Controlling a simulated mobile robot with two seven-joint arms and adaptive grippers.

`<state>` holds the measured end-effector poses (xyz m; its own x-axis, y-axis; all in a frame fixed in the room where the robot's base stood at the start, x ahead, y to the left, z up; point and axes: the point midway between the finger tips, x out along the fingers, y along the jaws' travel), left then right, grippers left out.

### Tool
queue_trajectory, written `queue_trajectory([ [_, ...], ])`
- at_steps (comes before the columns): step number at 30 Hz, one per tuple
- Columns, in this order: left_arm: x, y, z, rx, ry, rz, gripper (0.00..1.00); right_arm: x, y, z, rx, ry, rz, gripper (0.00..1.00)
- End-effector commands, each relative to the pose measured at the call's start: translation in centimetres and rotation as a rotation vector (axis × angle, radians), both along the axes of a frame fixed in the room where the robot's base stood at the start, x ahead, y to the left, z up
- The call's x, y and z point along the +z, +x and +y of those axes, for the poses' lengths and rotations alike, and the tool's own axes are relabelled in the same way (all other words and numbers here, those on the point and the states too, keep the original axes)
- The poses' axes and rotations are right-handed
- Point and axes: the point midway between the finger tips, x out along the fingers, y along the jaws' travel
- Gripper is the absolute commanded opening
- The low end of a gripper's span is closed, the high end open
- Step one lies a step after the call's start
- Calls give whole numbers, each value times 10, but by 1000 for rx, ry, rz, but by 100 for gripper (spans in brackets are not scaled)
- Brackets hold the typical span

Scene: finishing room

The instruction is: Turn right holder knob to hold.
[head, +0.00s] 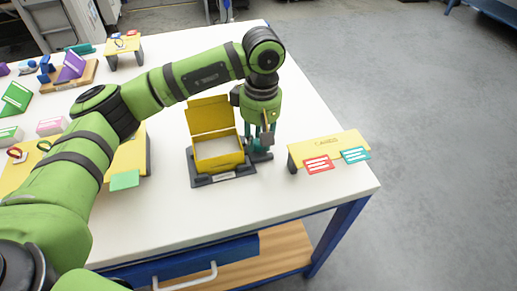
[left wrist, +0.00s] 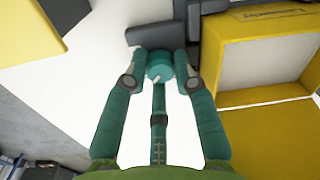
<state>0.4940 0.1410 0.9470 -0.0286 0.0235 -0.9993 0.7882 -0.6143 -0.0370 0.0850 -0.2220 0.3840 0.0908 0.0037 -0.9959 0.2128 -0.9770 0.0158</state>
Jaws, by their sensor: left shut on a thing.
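A yellow box (head: 218,163) with its lid raised sits in a dark grey holder (head: 205,182) on the white table. My left gripper (head: 260,138) points down at the holder's right side. In the left wrist view its two fingers (left wrist: 160,70) are shut on a round teal knob (left wrist: 160,65) with a small pale pointer mark. The knob adjoins the dark holder part (left wrist: 150,33). In the head view the fingers mostly hide the knob. Any hold label by the knob cannot be read. My right gripper is not in view.
A yellow stand (head: 325,146) with a red card (head: 318,164) and a teal card (head: 355,155) is right of my gripper. Another yellow stand (head: 123,44) and several coloured pieces are at the left. The white table (head: 205,221) is clear in front of the holder.

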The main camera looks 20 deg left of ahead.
Motion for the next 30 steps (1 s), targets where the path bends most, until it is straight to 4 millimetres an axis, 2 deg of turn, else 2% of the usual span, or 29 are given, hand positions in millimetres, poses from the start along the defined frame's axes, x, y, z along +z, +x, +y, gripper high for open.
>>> queue_trajectory([
  [1, -8, -1, -2, -50, -3, 2, 0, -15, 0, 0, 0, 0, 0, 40],
  [12, -7, -3, -2, -399, -2, 6, 0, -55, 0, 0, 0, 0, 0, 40],
  [21, -5, -3, -1, -634, -2, 9, 0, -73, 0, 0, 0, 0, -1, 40],
  [30, -4, -4, -1, -768, -2, 11, 0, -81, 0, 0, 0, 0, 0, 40],
])
